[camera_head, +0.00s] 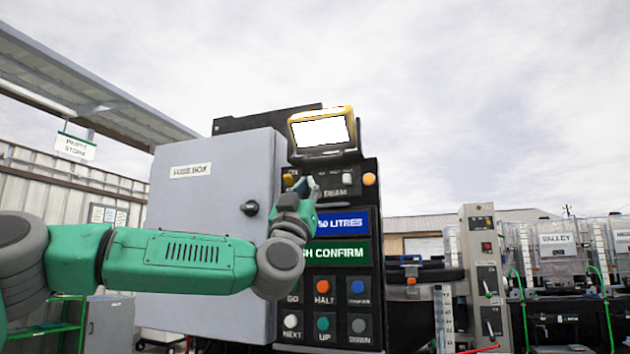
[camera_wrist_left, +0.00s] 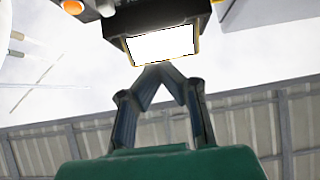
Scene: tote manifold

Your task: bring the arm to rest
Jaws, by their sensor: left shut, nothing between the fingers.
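My left arm, green and grey, comes in from the left in the head view and reaches across the front of the grey cabinet. My left gripper (camera_head: 309,184) is in front of the upper part of the black control panel (camera_head: 375,205), below the yellow-framed screen (camera_head: 322,131). In the left wrist view the fingers of the gripper (camera_wrist_left: 158,70) meet at their tips and hold nothing. The screen shows there too (camera_wrist_left: 160,45), just beyond the fingertips. I cannot tell whether the fingers touch the panel. My right gripper is in neither view.
The grey cabinet (camera_head: 200,240) with a dark knob stands left of the panel. The panel carries several coloured buttons, a blue display (camera_head: 345,222) and a green display (camera_head: 345,252). A lever post (camera_head: 487,270) and clear totes (camera_head: 560,250) stand at the right.

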